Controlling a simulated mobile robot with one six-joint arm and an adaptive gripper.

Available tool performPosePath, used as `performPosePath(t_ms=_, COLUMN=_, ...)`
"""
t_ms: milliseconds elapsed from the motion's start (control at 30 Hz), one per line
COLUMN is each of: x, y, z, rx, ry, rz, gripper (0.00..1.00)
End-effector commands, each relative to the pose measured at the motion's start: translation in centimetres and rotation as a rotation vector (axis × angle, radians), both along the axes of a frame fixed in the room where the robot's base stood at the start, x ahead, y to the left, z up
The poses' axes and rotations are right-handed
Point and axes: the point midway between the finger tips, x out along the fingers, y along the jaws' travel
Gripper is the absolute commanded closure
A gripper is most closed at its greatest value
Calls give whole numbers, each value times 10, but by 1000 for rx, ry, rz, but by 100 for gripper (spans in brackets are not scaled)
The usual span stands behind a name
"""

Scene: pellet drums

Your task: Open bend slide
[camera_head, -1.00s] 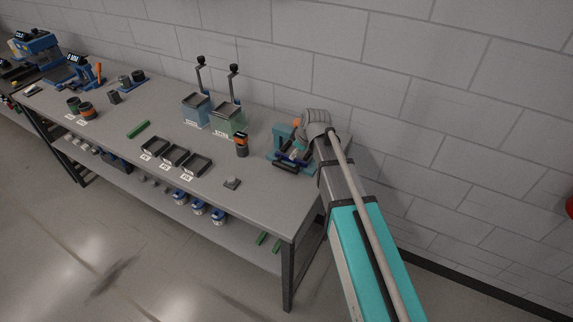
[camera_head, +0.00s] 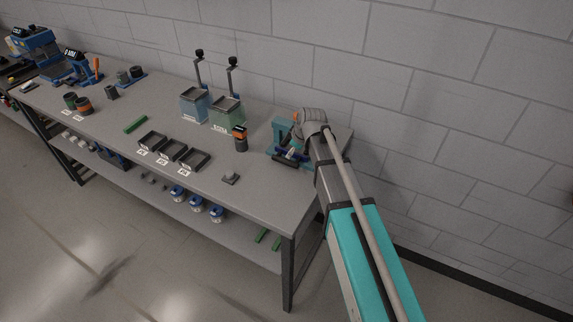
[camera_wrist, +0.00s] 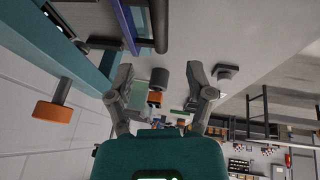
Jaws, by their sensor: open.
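The bend fixture, a teal frame (camera_head: 282,132) with a dark blue slide, stands at the right end of the bench, partly hidden by my wrist. A dark handle bar (camera_head: 286,160) shows at its front. In the wrist view the teal frame (camera_wrist: 85,75) runs along the left, with an orange knob (camera_wrist: 52,112) on a stem. The blue slide edge (camera_wrist: 126,22) and the dark handle bar (camera_wrist: 160,24) are at the top. My gripper (camera_wrist: 161,76) is open, its fingers apart below the bar's end in that picture. I see no contact with the bar.
A black and orange cylinder (camera_head: 240,139) stands left of the fixture and shows beyond my fingers in the wrist view (camera_wrist: 155,98). Clear bins (camera_head: 227,113), black trays (camera_head: 194,160) and a small grey block (camera_head: 230,178) lie further left. The wall is close behind.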

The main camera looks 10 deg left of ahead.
Motion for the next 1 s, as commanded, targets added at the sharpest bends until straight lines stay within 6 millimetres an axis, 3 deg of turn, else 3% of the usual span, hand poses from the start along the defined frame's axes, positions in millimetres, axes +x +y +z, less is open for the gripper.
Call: performPosePath(t_ms=1000, x=27, y=24, z=-80, rx=0, ry=0, rz=0, gripper=32)
